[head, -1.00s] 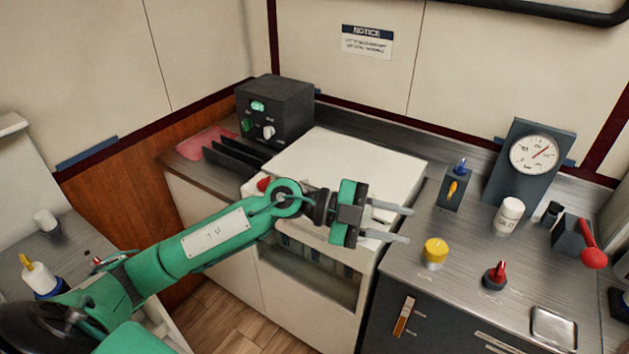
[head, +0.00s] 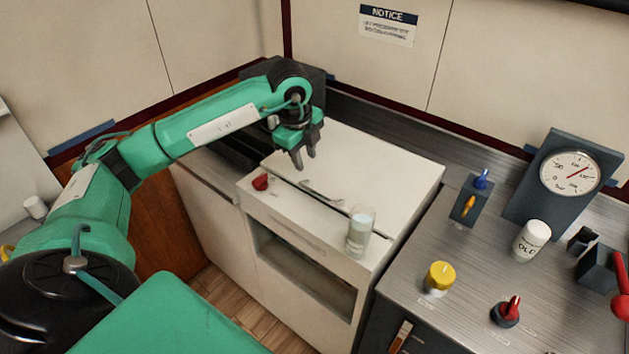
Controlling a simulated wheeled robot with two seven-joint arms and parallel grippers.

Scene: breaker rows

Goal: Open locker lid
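The locker lid (head: 372,167) is the flat white top panel of the white cabinet, and it lies closed. A slim metal handle (head: 322,192) lies near its front edge. My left gripper (head: 305,162) hangs above the lid's left part, behind the handle, fingers pointing down. Its two fingers show a gap with nothing between them, and it appears apart from the handle. My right gripper is not in view.
A clear glass (head: 360,230) stands on the cabinet's front ledge, right of the handle. A red knob (head: 261,182) sits on the ledge at left. The right counter holds a yellow knob (head: 439,277), a white jar (head: 531,240) and a gauge (head: 568,172).

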